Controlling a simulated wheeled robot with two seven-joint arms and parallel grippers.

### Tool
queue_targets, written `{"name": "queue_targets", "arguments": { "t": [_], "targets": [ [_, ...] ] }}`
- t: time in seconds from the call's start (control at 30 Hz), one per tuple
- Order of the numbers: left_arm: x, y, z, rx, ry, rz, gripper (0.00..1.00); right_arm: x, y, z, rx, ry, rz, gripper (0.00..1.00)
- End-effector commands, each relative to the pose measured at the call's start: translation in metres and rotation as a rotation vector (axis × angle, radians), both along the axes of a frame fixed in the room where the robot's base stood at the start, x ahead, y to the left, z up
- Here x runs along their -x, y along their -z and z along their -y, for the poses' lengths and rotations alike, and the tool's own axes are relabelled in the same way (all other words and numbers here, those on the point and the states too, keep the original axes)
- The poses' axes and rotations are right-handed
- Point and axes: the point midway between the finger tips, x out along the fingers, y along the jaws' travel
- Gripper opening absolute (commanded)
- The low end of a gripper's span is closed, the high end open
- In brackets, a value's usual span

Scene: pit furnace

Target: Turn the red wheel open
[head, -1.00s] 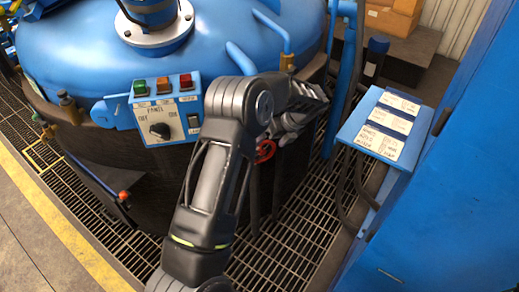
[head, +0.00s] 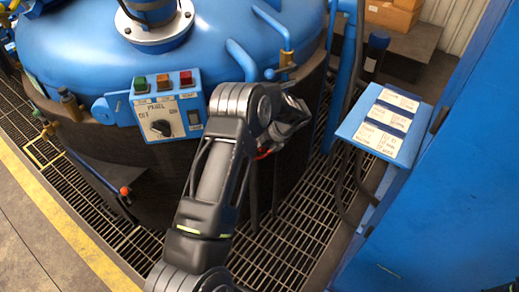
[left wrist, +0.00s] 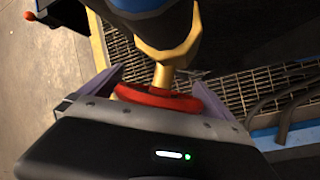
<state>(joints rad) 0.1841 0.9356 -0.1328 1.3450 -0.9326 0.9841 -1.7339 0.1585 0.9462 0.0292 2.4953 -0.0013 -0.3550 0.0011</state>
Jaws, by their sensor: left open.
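The red wheel (left wrist: 160,97) sits on a brass valve stem in the left wrist view, edge-on and close to the camera. My left gripper (left wrist: 157,82) is open, with one finger on each side of the wheel; I cannot tell if either finger touches it. The gripper body hides part of the wheel's near side. In the head view only a small red bit of the wheel (head: 263,154) shows beside my left gripper (head: 284,130), whose fingertips are hidden there. My right gripper is not in view.
The blue furnace lid (head: 200,60) and a panel box (head: 167,105) with coloured buttons stand left of the arm. A blue stand with labels (head: 385,122) and a blue cabinet (head: 450,200) are to the right. Grating (head: 290,235) covers the floor below.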

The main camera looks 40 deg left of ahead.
Motion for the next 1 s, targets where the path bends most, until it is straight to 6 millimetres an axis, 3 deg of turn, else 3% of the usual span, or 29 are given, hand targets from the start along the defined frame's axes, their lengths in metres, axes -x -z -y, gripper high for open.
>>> {"name": "queue_targets", "arguments": {
  "t": [0.17, 0.73, 1.0],
  "targets": [
    [-0.0001, -0.0001, 0.0, 0.0, -0.001, 0.0, 0.98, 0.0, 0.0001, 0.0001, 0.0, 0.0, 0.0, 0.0],
    [-0.0002, -0.0004, 0.0003, 0.0, -0.001, 0.001, 0.52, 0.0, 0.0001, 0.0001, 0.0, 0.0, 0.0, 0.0],
    [-0.0004, -0.0006, 0.0004, 0.001, -0.001, 0.003, 0.52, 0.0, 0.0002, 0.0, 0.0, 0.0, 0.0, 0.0]
  ]
}}
